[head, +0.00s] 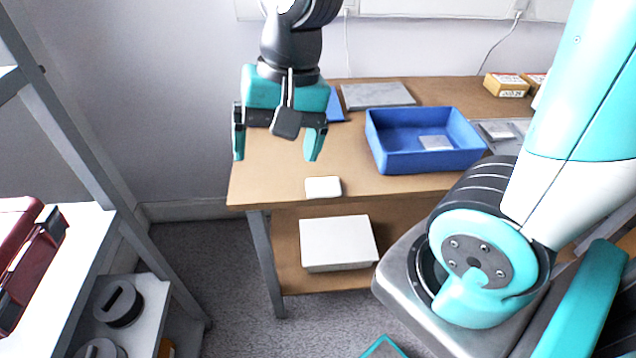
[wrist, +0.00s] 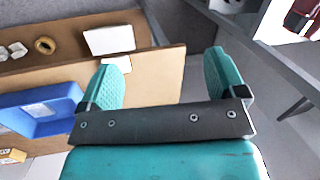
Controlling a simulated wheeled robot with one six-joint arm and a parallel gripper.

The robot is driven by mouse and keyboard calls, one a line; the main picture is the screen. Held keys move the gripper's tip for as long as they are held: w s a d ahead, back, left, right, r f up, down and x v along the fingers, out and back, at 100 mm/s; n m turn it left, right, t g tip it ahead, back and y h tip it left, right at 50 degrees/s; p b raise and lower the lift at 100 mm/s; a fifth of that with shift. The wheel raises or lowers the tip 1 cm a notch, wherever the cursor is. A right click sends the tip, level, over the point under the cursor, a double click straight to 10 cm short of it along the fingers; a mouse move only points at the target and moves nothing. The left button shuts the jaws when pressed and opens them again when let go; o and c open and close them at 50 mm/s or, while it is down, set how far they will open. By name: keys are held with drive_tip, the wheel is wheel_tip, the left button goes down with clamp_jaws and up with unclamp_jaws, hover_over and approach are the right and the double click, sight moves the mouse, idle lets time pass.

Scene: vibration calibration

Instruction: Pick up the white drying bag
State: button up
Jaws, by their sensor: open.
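The white drying bag appears to be the small flat white piece (head: 323,187) lying on the wooden table near its front edge. In the wrist view a white piece (wrist: 119,62), likely the same bag, shows beside the left finger and is partly hidden by it. My gripper (head: 277,150) is open and empty, above the table's left end, up and to the left of the bag in the head view. In the wrist view my gripper (wrist: 165,75) has its two teal fingers wide apart, with nothing between them.
A blue tray (head: 385,155) with a pale flat piece inside stands right of the bag. A grey plate (head: 378,95) lies behind it. A white box (head: 338,243) sits on the lower shelf. A shelf rack with a red case (head: 22,250) stands at left.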

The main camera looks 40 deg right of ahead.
drive_tip(key=w+d+f+m+h, duration=0.1)
drive_tip(key=w+d+f+m, duration=0.2)
drive_tip(key=w+d+m, duration=0.35)
drive_tip(key=m+h, duration=0.2)
drive_tip(key=m, duration=1.1)
hover_over(321, 185)
wheel_tip(321, 185, down, 3)
drive_tip(key=shift+g, duration=0.3)
wheel_tip(321, 185, down, 12)
drive_tip(key=shift+s+a+r, duration=0.1)
drive_tip(key=shift+s+a, duration=0.05)
drive_tip(key=shift+d+f, duration=0.2)
drive_tip(key=shift+f, duration=2.5)
drive_tip(key=c, duration=1)
drive_tip(key=shift+r, duration=0.15)
